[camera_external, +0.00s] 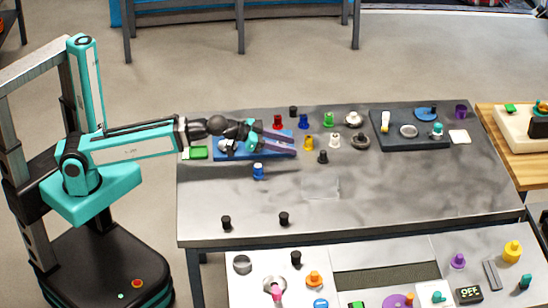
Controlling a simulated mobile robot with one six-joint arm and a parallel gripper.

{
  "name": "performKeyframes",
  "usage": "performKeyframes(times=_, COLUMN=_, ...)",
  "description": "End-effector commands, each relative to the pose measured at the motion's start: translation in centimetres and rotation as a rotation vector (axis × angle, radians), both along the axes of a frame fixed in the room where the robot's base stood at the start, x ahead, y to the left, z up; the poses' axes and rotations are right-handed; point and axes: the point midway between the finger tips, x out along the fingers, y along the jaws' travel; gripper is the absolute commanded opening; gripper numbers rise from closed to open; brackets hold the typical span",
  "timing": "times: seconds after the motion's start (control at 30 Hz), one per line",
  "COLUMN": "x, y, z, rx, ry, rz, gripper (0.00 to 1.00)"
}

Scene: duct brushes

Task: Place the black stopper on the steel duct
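Several small black stoppers are in view. One (322,157) stands right of my gripper, one (293,111) at the back edge, two (226,222) (284,218) near the front edge, and one (296,259) on the lower front bench. I cannot tell which one is meant. A grey metal cylinder (242,265) on the front bench may be the steel duct, but round metal pieces (354,119) also stand at the back. My gripper (287,144) reaches right over the blue tray (222,152); its fingers look apart with nothing visible between them.
Red (277,121), blue (303,121), green (328,119) and yellow (308,143) pieces stand close around my gripper. A dark tray (390,145) holds parts at right. The table's right front is clear.

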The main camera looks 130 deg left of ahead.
Motion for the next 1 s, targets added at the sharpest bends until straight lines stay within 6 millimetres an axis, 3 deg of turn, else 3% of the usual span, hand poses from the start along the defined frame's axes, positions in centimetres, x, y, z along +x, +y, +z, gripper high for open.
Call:
performKeyframes(times=0.33, x=0.1, y=0.0, z=0.1, rx=0.0, ry=-0.009, rz=0.003, gripper=0.4)
performKeyframes(times=0.7, x=0.8, y=1.0, z=2.5, rx=0.074, ry=-0.114, rz=0.017, gripper=0.4)
performKeyframes(times=1.0, x=1.3, y=1.5, z=2.9, rx=0.1, ry=-0.14, rz=0.017, gripper=0.4)
